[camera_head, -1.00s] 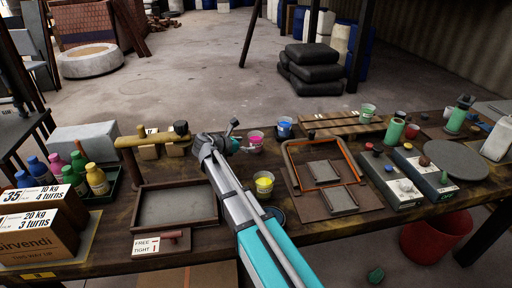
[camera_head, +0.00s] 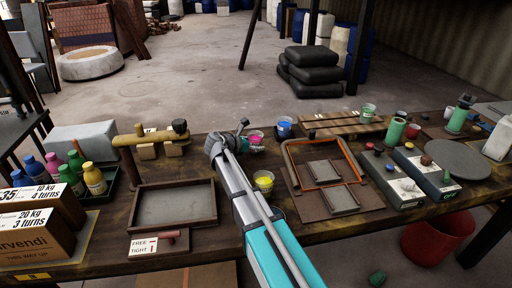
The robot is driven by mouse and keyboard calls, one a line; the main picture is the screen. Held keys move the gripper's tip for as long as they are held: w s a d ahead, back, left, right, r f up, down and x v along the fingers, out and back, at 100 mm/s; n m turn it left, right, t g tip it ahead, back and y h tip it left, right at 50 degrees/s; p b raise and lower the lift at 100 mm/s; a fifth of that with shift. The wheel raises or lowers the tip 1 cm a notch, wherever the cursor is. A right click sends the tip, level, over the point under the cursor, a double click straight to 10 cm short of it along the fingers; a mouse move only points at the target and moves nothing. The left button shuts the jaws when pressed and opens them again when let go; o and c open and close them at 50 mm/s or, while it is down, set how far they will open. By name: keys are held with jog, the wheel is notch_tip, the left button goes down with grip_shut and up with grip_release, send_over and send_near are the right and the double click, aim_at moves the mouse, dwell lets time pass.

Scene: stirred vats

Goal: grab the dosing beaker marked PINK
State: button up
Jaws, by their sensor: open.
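The beaker with pink contents (camera_head: 256,136) stands at the back middle of the table, partly hidden by my gripper; I cannot read its marking. My gripper (camera_head: 248,138) is at the end of my arm, reaching from the front. It is open and is at the left side of the pink beaker; whether the fingers are around it or only beside it is too small to tell. A beaker with blue contents (camera_head: 284,127) stands just right of the pink one. A beaker with yellow contents (camera_head: 263,184) stands nearer, right beside my forearm.
A framed tray (camera_head: 175,204) lies left of my arm. An orange-edged frame (camera_head: 300,149) with small grey plates lies to the right. A yellow beam (camera_head: 128,140) stands at back left. Several capped bottles (camera_head: 94,179) stand in a dark tray. Grey boxes (camera_head: 414,179) lie farther right.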

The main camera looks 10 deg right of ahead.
aim_at(255, 137)
jog(key=c, duration=1.1)
jog(key=shift+r, duration=0.15)
notch_tip(255, 137, up, 3)
jog(key=p, duration=0.3)
jog(key=s+a+r+p, duration=0.1)
jog(key=s+r+p, duration=0.8)
jog(key=s, duration=0.5)
jog(key=shift+r+p, duration=0.35)
jog(key=shift+p, duration=0.15)
